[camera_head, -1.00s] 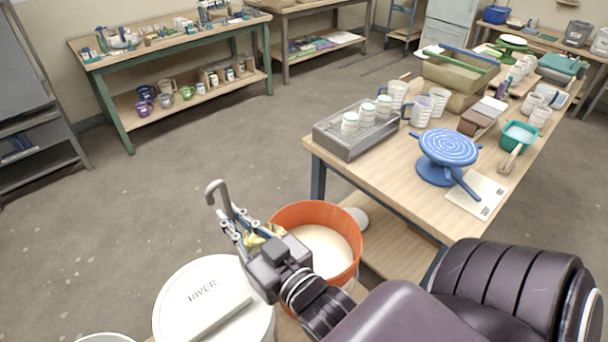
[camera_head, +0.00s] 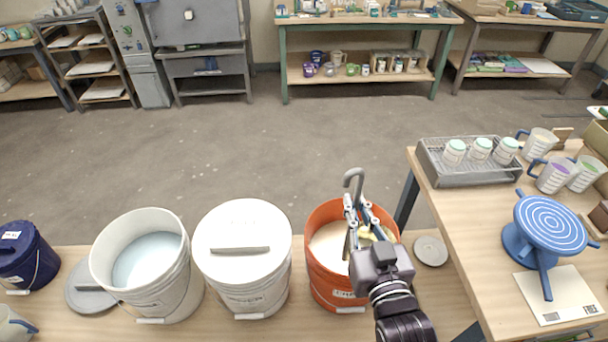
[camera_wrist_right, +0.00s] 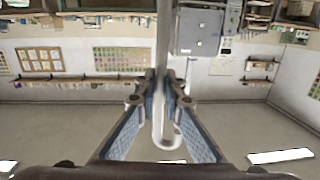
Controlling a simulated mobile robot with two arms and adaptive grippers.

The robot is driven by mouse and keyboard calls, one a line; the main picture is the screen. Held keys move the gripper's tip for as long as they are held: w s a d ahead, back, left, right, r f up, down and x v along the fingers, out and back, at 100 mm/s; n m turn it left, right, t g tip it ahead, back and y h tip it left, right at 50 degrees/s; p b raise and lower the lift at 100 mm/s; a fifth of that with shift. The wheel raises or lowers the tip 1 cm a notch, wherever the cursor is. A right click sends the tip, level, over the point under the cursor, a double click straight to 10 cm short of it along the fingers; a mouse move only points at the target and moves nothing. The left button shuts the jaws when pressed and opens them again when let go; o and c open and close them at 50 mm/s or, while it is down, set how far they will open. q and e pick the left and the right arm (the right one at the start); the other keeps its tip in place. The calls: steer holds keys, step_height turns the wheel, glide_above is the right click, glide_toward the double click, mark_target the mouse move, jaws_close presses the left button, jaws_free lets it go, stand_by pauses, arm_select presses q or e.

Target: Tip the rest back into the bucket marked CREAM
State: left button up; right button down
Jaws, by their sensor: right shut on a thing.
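An orange bucket (camera_head: 321,285) stands open on the low bench, with pale cream liquid (camera_head: 327,240) inside. Its front label is partly hidden, and I can make out only its first letters, which look like CRE. My right gripper (camera_head: 358,212) is over this bucket, shut on a grey hooked handle (camera_head: 353,178) that looks like a ladle's. The hook stands up above the fingers. The handle also shows between the fingers in the right wrist view (camera_wrist_right: 163,125). A yellowish patch beside the fingers is mostly hidden, and I cannot tell what it is. My left gripper is not in view.
A lidded white bucket (camera_head: 265,285) and an open white bucket (camera_head: 178,290) of pale blue liquid stand left. A dark blue bucket (camera_head: 25,262) is at far left. A grey round lid (camera_head: 431,251) lies right of the orange bucket. The worktable (camera_head: 455,215) rises at right.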

steer(key=w+a+r+n+y+p, duration=0.1)
steer(key=w+a+r+p, duration=0.1)
steer(key=a, duration=0.3)
steer(key=w+a+r+n+y+p, duration=0.1)
steer(key=w+a+y+p, duration=0.1)
steer(key=a, duration=0.4)
step_height(320, 180, down, 4)
steer(key=b, duration=0.4)
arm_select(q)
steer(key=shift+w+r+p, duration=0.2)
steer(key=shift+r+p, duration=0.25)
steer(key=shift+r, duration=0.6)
arm_select(e)
steer(key=w+d+m+g+y, duration=0.1)
steer(key=w+d+m+g, duration=0.2)
steer(key=w+d+m, duration=0.4)
steer(key=shift+w+d+y, duration=0.3)
steer(key=shift+w+d, duration=0.2)
steer(key=shift+d, duration=2.8)
